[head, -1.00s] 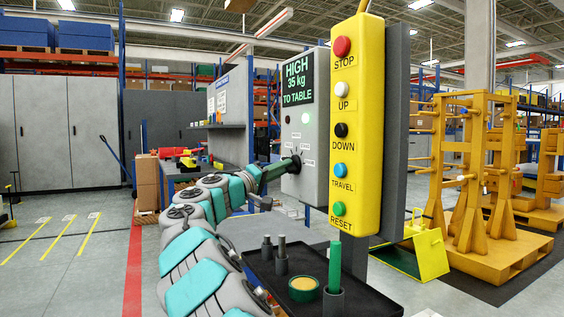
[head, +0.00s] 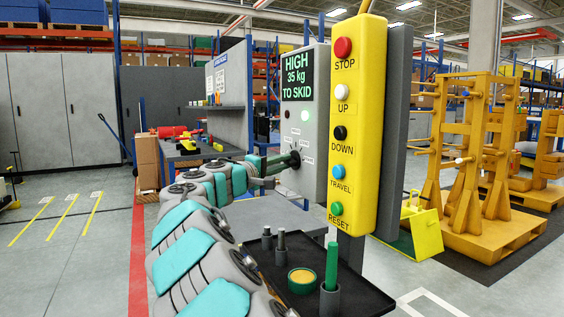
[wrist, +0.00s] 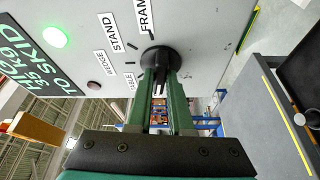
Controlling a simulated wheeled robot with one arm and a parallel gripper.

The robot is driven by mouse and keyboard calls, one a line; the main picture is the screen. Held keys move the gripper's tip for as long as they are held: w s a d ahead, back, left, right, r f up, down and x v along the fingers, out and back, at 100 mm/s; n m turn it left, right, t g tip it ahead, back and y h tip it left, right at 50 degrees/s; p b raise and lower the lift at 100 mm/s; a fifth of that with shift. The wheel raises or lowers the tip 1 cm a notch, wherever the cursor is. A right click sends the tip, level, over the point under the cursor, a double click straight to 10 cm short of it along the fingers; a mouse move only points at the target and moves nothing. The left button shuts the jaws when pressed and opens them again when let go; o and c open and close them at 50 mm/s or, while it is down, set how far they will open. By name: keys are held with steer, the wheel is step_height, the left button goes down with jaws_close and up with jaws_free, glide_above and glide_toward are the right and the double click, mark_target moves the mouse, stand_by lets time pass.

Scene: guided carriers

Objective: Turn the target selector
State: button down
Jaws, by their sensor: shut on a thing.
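The target selector (wrist: 158,62) is a black round knob on the grey control box (head: 303,120). In the wrist view, labels such as STAND and FRAME stand around it. My gripper (wrist: 161,85) is shut on the knob, with its green fingers on both sides of the grip bar. In the head view my gripper (head: 290,160) reaches the knob from the left, and the fingertips are small there. The box's display (head: 297,78) reads HIGH 35 kg TO SKID. A green lamp (head: 305,115) is lit on the box.
A yellow button pendant (head: 349,125) with several buttons stands right of the box. Below is a black tray (head: 365,290) with a green tape roll (head: 302,281) and upright pegs. Yellow wooden racks (head: 470,150) stand at right. Open floor lies at left.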

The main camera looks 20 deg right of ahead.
steer(key=c, duration=0.8)
jaws_free()
steer(key=shift+a, duration=0.1)
steer(key=b+v, duration=0.1)
steer(key=v, duration=0.6)
steer(key=shift+s+a, duration=0.15)
steer(key=shift+a, duration=0.15)
